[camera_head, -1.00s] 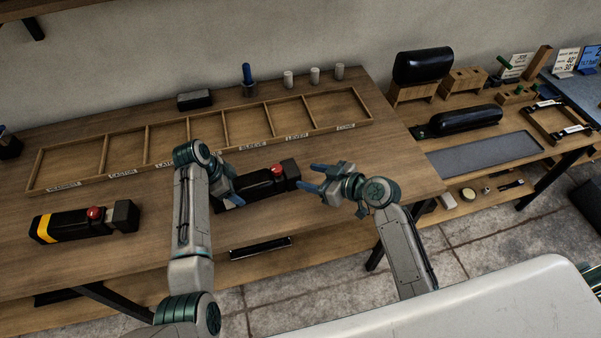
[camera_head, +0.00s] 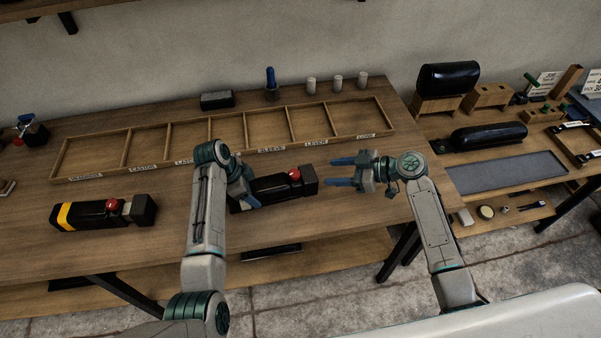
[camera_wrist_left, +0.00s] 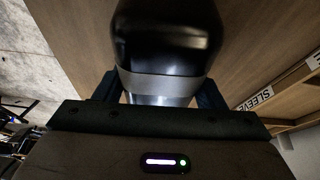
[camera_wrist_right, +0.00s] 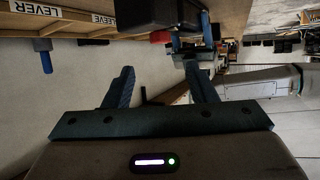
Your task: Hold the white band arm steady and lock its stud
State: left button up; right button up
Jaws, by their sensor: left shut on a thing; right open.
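The white band arm (camera_head: 268,188) is a black bar lying on the bench, with a red stud (camera_head: 294,174) on top near its squared right end. Its pale band (camera_wrist_left: 163,84) shows in the left wrist view. My left gripper (camera_head: 245,192) is shut across the bar near its left end; its fingers lie on both sides in the left wrist view. My right gripper (camera_head: 332,172) is open and empty, just right of the bar's end, fingers pointing left. In the right wrist view a red part (camera_wrist_right: 160,37), likely the stud, shows beyond the open fingers (camera_wrist_right: 157,78).
A yellow-banded black arm (camera_head: 95,213) with its own red stud lies to the left. A labelled wooden compartment tray (camera_head: 215,153) runs behind. A blue-handled piece (camera_head: 270,78) and several grey cylinders (camera_head: 337,83) stand behind the tray. A second bench (camera_head: 500,180) is at right.

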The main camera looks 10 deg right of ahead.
aim_at(296, 174)
jog(key=x, duration=1.1)
jog(key=shift+w+a, duration=0.1)
jog(key=shift+a, duration=0.3)
jog(key=c, duration=1)
jog(key=shift+f+m+t+h, duration=0.1)
jog(key=shift+m+t+h, duration=0.3)
jog(key=shift+m+t, duration=0.4)
jog(key=shift+a+m+t+h, duration=0.1)
jog(key=shift+m+t+h, duration=0.45)
jog(key=shift+t, duration=0.35)
jog(key=o, duration=1)
